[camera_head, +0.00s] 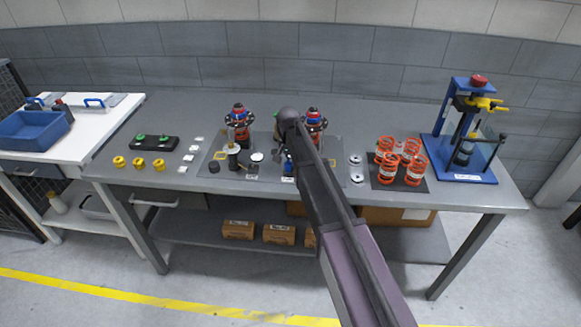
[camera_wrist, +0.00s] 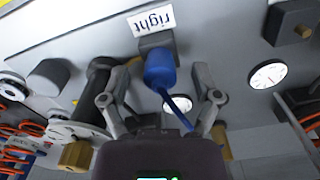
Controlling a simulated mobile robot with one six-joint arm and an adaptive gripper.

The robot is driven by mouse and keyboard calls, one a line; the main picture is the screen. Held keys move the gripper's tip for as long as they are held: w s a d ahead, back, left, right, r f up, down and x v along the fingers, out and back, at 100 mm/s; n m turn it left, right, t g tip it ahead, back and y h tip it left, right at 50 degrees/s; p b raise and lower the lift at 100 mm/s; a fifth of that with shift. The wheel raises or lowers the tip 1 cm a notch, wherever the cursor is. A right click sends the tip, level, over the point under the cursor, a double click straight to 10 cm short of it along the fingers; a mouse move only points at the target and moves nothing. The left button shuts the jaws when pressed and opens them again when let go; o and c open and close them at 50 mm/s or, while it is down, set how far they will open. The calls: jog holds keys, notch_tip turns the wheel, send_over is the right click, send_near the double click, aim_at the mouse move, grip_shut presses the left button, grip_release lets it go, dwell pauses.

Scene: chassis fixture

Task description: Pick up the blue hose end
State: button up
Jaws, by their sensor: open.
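The blue hose end (camera_wrist: 160,68) shows in the wrist view as a rounded blue cap at a dark grey block (camera_wrist: 157,42), with a blue hose (camera_wrist: 178,108) running from it toward my gripper. A white label (camera_wrist: 152,20) reading "right", upside down, lies beside the block. My gripper (camera_wrist: 160,88) is open, with one finger on each side of the hose and apart from the hose end. In the head view, a bit of blue (camera_head: 287,165) shows beside my arm above a white label. My arm hides much of that spot.
A black cylinder (camera_wrist: 97,78) lies close to my left finger. A round dial (camera_wrist: 268,74) lies right of my right finger. Orange springs (camera_head: 401,160) and a blue press (camera_head: 463,140) stand on the bench's right. Yellow rings (camera_head: 138,162) lie left.

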aim_at(288, 162)
grip_shut()
jog(key=shift+r, duration=0.2)
dwell(0.3)
notch_tip(288, 162, up, 4)
jog(key=p, duration=0.4)
jog(key=shift+f, duration=0.15)
jog(key=s+d+p, duration=0.1)
jog(key=s, duration=1.5)
jog(key=shift+r, duration=0.45)
jog(key=shift+d, duration=0.1)
jog(key=shift+s, duration=0.1)
